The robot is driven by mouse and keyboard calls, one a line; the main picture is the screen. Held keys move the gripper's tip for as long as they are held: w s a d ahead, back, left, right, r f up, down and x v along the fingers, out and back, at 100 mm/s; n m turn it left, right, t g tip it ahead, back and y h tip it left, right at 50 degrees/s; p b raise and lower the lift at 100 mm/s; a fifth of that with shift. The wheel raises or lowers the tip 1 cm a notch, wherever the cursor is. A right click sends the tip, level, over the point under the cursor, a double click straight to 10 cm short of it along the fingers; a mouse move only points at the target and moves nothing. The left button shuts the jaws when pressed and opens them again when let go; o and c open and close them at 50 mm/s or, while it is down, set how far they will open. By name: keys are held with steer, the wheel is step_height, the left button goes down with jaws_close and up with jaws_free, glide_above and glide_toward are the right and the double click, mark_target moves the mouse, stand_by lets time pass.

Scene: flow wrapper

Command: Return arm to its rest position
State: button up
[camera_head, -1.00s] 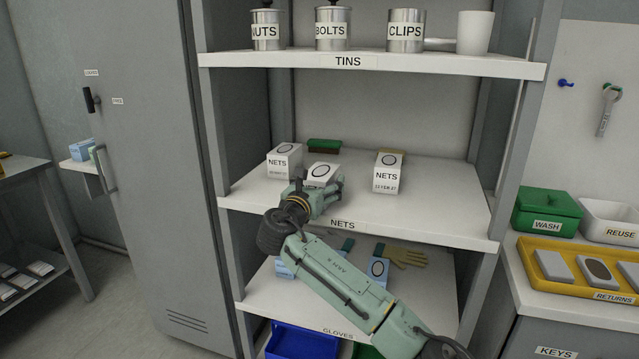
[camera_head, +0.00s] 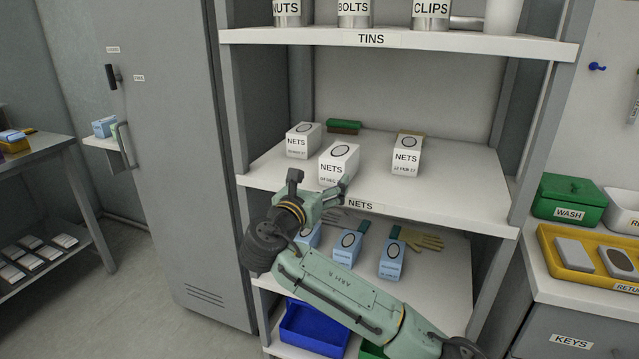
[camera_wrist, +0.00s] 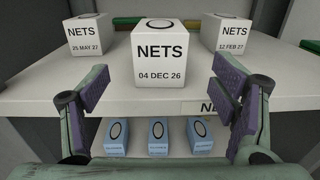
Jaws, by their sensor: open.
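My gripper (camera_head: 318,190) is open and empty, in front of the front edge of the nets shelf (camera_head: 455,200). Its two fingers also show in the wrist view (camera_wrist: 167,90), spread wide with nothing between them. A white nets box (camera_head: 338,165) stands upright on the shelf just beyond the fingertips, apart from them. In the wrist view that middle box (camera_wrist: 160,55) reads 04 DEC 26. A left nets box (camera_wrist: 86,36) reads 25 MAY 27 and a right nets box (camera_wrist: 227,33) reads 12 FEB 27. My arm reaches up from the lower right.
Blue glove boxes (camera_head: 392,258) and yellow gloves (camera_head: 425,241) lie on the shelf below, behind my arm. A blue bin (camera_head: 312,328) is lower still. The tins shelf (camera_head: 480,42) is above. A grey cabinet (camera_head: 185,130) stands left; a counter with a yellow tray (camera_head: 570,275) is right.

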steer(key=shift+s, duration=0.3)
